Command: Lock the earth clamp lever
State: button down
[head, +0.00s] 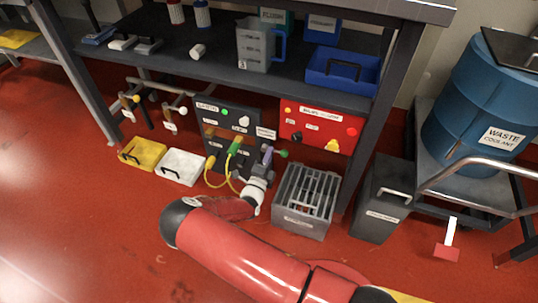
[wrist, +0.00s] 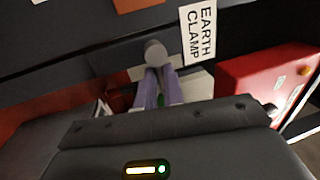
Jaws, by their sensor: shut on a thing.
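The white EARTH CLAMP label (wrist: 198,33) is on a dark panel in the wrist view, right of a grey rounded knob-like part (wrist: 155,52). My gripper (wrist: 158,80) has purple fingers close together, shut on the earth clamp lever just below that part. The fingers hide most of the lever; a bit of green shows between them. In the head view my gripper (head: 267,156) is low in front of the dark panel (head: 225,117), below its label. I cannot tell the lever's exact angle.
A red panel box (head: 318,125) stands right of the dark panel. A grey crate (head: 305,202) stands close to the right of my wrist. A green plug with a yellow cable (head: 234,147) is just left. Yellow (head: 143,153) and white (head: 180,166) trays lie farther left.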

dwell(0.4)
jog(key=c, duration=1.5)
grip_release()
jog(key=shift+s+a, duration=0.1)
jog(key=v, duration=0.7)
jog(key=shift+s, duration=0.3)
